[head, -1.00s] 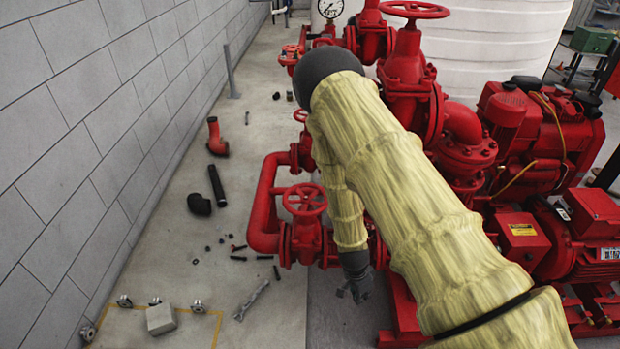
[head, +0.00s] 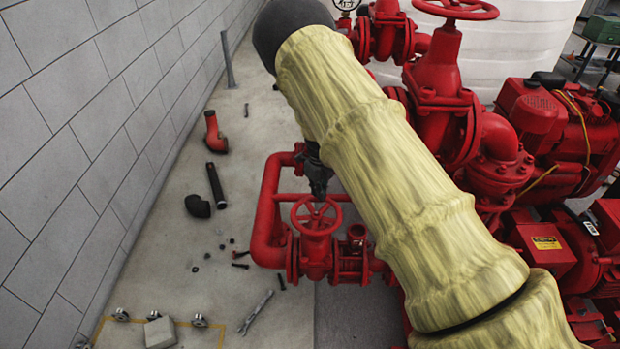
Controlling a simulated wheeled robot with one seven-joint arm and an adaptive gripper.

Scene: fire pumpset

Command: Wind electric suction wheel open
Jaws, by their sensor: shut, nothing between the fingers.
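A small red handwheel (head: 316,216) sits on a red valve low in the middle of the head view, its spoked rim facing up. My gripper (head: 319,192) is dark, points down and is shut with nothing held. It appears just behind the far rim of this wheel; whether it touches the rim I cannot tell. A larger red handwheel (head: 456,9) tops a tall valve at the upper right, well apart from my gripper. The frame does not show which wheel is the electric suction one. My cream-covered arm hides part of the pipework.
Red pipe (head: 268,205) bends around the left of the small valve. A red engine (head: 540,125) and a red motor housing (head: 545,245) stand to the right. A grey wall (head: 90,110) bounds the left. Loose black pipe (head: 215,185) and a wrench (head: 256,312) lie on the floor.

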